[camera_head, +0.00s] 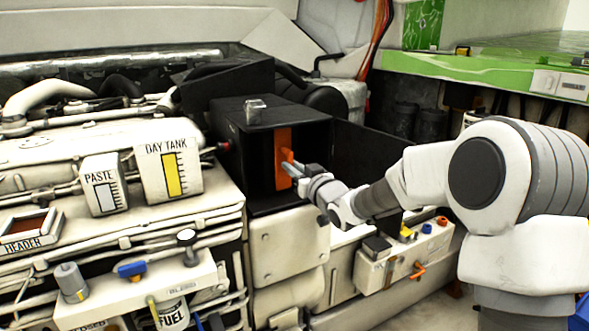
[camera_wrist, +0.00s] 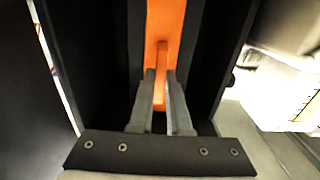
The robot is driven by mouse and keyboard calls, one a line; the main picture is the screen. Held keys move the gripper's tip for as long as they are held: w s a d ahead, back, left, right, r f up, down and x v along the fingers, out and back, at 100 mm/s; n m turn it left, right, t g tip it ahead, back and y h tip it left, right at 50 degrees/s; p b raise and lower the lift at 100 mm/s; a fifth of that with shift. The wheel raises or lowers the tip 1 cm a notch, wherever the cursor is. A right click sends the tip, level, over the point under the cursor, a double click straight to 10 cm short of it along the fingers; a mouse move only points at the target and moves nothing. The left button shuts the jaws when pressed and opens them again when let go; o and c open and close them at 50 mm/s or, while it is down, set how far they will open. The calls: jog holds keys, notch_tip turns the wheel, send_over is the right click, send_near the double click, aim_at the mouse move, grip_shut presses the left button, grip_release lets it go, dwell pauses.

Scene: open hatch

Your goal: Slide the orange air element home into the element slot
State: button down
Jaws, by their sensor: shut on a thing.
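The orange air element (camera_head: 283,150) stands upright in the open front of a black box (camera_head: 229,162), in the element slot. In the wrist view the element (camera_wrist: 165,20) is a tall orange strip between dark walls, with an orange tab toward me. My gripper (camera_head: 291,168) reaches in from the right at the box's open front. In the wrist view its two grey fingers (camera_wrist: 161,82) are shut on the orange tab. How deep the element sits is hidden.
A black door panel (camera_head: 368,155) stands open right of the box, close to my arm. A cream tank marked DAY TANK (camera_head: 168,170) stands to the left. Below right is a cream box (camera_head: 400,252) with coloured knobs. A small clear block (camera_head: 255,111) sits on the black box.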

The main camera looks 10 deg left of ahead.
jog(key=shift+w+a, duration=0.15)
jog(key=shift+w, duration=0.05)
jog(key=c, duration=0.8)
grip_release()
jog(key=p+v, duration=0.3)
jog(key=v, duration=1.4)
jog(key=shift+s, duration=0.15)
